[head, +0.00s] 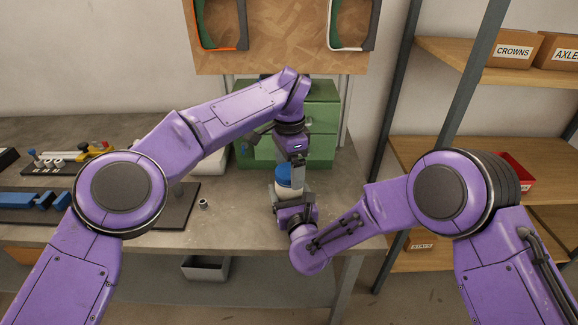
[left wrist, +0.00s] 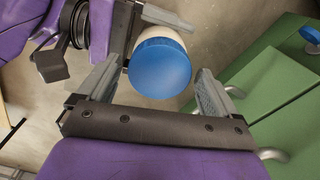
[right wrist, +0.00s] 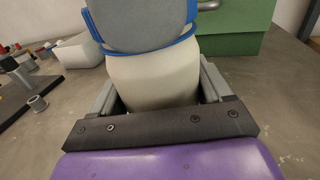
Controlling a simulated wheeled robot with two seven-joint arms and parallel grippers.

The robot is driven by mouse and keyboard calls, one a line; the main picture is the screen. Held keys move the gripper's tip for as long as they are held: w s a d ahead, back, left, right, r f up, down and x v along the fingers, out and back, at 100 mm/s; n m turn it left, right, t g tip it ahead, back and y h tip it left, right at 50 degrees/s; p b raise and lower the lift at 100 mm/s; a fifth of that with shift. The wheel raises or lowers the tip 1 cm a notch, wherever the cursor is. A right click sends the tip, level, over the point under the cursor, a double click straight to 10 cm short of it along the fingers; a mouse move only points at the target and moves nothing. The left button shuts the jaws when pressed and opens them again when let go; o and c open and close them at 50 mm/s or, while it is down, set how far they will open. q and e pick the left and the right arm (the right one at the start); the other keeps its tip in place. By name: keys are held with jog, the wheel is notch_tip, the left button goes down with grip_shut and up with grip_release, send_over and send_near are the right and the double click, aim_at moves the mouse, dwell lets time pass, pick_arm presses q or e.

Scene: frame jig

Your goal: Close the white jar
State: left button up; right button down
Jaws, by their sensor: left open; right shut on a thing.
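The white jar (head: 293,187) stands upright on the grey bench with its blue lid (head: 284,177) on top. In the right wrist view, my right gripper (right wrist: 155,88) is shut on the jar body (right wrist: 152,72), one finger at each side. In the left wrist view, my left gripper (left wrist: 160,70) is open, its fingers on either side of the lid (left wrist: 160,68), with a gap at each side. In the head view, the left gripper (head: 290,163) points down over the lid. A grey finger hides most of the lid in the right wrist view. How tight the lid sits cannot be told.
A green drawer cabinet (head: 320,110) stands behind the jar. A white bin (head: 211,160) and a small metal ring (head: 203,203) are to the left. A dark mat (head: 178,215) lies further left. The bench is clear between the ring and the jar.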

pick_arm(q)
jog(key=c, duration=1.1)
jog(key=m, duration=1)
jog(key=shift+m, duration=0.3)
jog(key=m, duration=0.5)
jog(key=shift+m, duration=0.4)
jog(key=m, duration=1.5)
jog(key=shift+m, duration=0.3)
jog(key=m, duration=0.4)
jog(key=shift+f, duration=0.1)
jog(key=o, duration=1.2)
jog(key=shift+c, duration=0.2)
